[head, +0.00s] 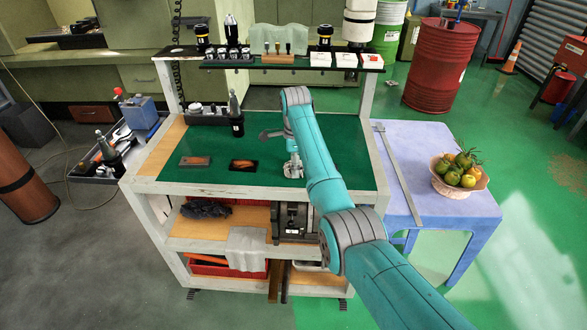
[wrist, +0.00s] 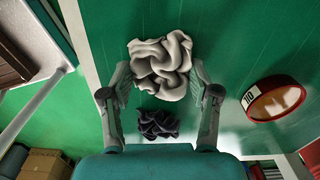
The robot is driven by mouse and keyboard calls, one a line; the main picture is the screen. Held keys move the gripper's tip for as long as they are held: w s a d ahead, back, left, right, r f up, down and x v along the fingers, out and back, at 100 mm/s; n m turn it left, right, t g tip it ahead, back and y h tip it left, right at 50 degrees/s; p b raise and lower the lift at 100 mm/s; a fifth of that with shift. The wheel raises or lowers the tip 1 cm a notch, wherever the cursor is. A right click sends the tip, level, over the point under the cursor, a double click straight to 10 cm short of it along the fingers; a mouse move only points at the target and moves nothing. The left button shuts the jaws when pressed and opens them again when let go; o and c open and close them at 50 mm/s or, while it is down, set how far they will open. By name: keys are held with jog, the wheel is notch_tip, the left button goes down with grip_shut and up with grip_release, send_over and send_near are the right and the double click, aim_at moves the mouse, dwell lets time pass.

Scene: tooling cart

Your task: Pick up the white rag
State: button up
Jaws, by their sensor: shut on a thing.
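The white rag (wrist: 160,66) is a crumpled, knotted bundle in the wrist view, between the fingertips of my gripper (wrist: 161,82). My gripper is shut on it, one finger at each side. A dark, crumpled rag (wrist: 158,124) shows nearer the palm in the picture, apart from the white one. In the head view my gripper (head: 293,166) is over the right part of the cart's green top (head: 262,135), with a small pale patch at its end. The arm hides part of that area.
A lilac table (head: 452,213) on the right holds a fruit bowl (head: 462,184). The upper shelf (head: 290,64) carries several items.

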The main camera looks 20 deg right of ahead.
notch_tip(320, 180, up, 10)
dwell(0.6)
